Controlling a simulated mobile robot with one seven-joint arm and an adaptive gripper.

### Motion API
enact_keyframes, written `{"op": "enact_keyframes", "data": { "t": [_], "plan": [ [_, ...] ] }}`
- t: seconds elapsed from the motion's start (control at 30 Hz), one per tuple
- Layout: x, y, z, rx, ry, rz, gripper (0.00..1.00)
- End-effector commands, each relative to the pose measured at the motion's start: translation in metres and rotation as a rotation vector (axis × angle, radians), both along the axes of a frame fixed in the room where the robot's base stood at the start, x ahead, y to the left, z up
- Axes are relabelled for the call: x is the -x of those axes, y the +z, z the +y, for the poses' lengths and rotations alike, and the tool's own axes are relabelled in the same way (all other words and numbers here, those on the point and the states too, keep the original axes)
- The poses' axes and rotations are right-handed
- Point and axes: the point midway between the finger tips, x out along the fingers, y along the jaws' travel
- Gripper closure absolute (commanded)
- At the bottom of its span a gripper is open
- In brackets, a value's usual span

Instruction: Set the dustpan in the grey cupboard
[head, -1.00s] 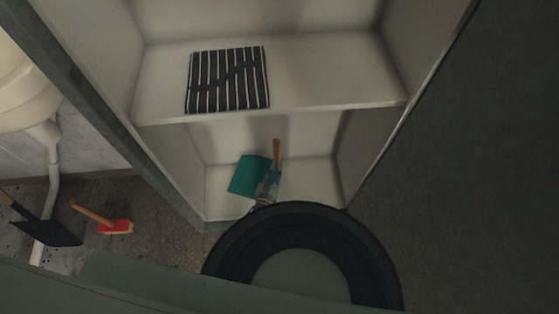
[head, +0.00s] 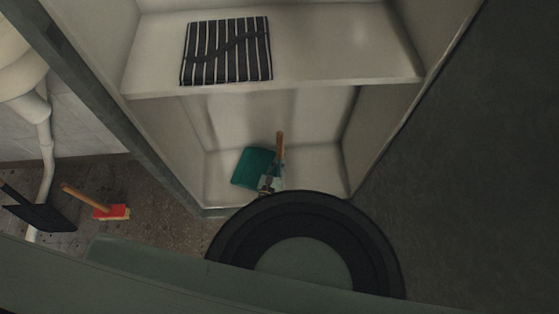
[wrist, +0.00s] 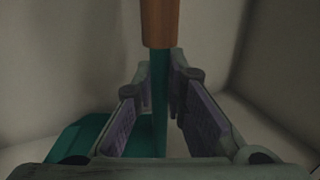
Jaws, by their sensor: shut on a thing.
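The dustpan (head: 253,168) is teal with a wooden handle (head: 280,145) that points up. In the head view it is inside the lower compartment of the cupboard (head: 270,92), over the compartment floor. In the wrist view the dustpan's teal stem runs between my gripper's fingers (wrist: 160,95), with the wooden grip (wrist: 160,22) above and the teal pan (wrist: 80,140) below left. My gripper is shut on the dustpan's stem; in the head view it shows only partly (head: 268,184), behind my dark round arm link. I cannot tell whether the pan touches the compartment floor.
A striped folded cloth (head: 226,52) lies on the shelf above. A red brush (head: 111,212) with a wooden handle and a black shovel (head: 42,214) are on the floor at left, near a white pipe (head: 46,150). The cupboard's side walls are close on both sides.

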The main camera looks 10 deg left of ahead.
Motion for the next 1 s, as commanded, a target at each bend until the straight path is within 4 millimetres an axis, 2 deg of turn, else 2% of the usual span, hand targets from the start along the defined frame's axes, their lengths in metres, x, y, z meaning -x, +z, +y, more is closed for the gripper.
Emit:
{"op": "enact_keyframes", "data": {
  "t": [0.1, 0.57, 1.0],
  "plan": [
    [-0.001, -0.006, 0.001, -0.003, 0.0, -0.004, 1.0],
    [-0.001, -0.006, 0.001, -0.002, 0.0, -0.004, 1.0],
    [-0.001, -0.014, 0.001, -0.002, 0.0, -0.004, 1.0]
  ]
}}
